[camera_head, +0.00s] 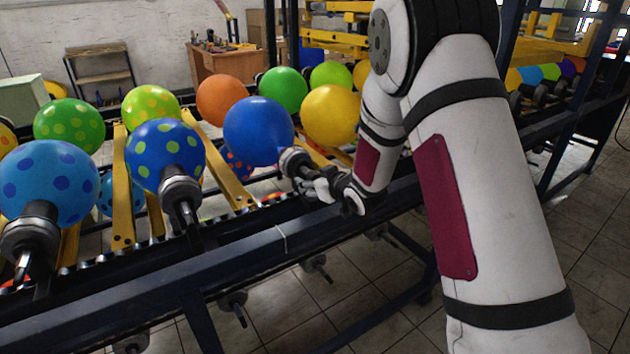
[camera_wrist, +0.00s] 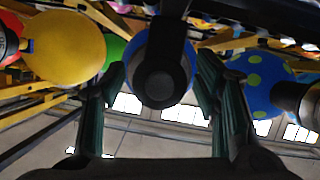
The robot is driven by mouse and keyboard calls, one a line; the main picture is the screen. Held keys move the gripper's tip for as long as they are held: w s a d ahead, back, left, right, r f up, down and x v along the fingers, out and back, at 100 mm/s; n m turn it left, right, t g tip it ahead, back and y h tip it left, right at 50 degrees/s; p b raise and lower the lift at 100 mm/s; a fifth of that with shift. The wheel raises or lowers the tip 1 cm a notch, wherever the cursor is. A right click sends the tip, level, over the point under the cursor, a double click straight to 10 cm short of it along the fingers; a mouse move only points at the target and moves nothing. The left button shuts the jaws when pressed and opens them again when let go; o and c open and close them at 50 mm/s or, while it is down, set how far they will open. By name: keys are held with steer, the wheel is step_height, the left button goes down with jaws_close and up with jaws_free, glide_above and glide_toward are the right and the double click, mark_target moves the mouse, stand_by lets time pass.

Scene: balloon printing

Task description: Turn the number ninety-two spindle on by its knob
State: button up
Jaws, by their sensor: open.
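A plain blue balloon (camera_head: 258,130) sits on a spindle (camera_head: 296,162) on the near rail, with my gripper (camera_head: 316,183) right at the spindle's outer end. In the wrist view the spindle's dark round end, which looks like its knob (camera_wrist: 160,85), lies between the two fingers of my gripper (camera_wrist: 161,78), with blue balloon (camera_wrist: 185,62) behind it. The fingers stand apart, with gaps on both sides of the knob. I cannot read any number on the spindle. Part of the knob is hidden behind my gripper in the head view.
A dotted blue balloon (camera_head: 165,155) on its spindle (camera_head: 181,193) and a light blue dotted one (camera_head: 48,184) stand to the left. A yellow balloon (camera_head: 331,115) is behind my wrist. A dark rail (camera_head: 250,258) runs along the front, with tiled floor below.

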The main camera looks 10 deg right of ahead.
steer(key=shift+c, duration=0.6)
steer(key=c, duration=1.1)
steer(key=shift+o, duration=0.2)
steer(key=m+y+p, duration=0.1)
steer(key=m+p, duration=0.1)
steer(key=shift+d+m+g+y, duration=0.15)
steer(key=shift+m+g+y, duration=0.15)
steer(key=shift+m+y, duration=0.1)
steer(key=m+y+p, duration=0.2)
steer(key=m, duration=0.1)
steer(key=m+y, duration=0.2)
steer(key=m, duration=0.1)
steer(key=shift+m+y+b, duration=0.7)
steer(key=shift+m+y, duration=0.4)
steer(key=shift+m, duration=0.9)
